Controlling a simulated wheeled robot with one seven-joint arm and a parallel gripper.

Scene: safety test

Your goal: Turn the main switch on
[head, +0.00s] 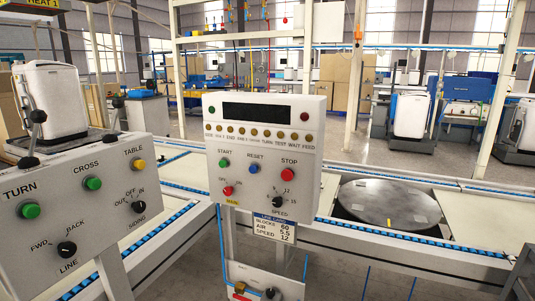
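The main switch (228,190) is a small red knob at the lower left of the white control box (265,150) in the middle of the head view. A yellow label (232,201) sits just under it. Small position marks stand above the knob, but they are too small to read surely. I cannot tell which way the knob points. My gripper is not in view.
Green START (223,163), blue RESET (253,169) and red STOP (287,174) buttons sit above the switch. A black SPEED knob (279,202) is to its right. A second panel (80,205) with levers fills the left. A round metal plate (388,206) lies at right.

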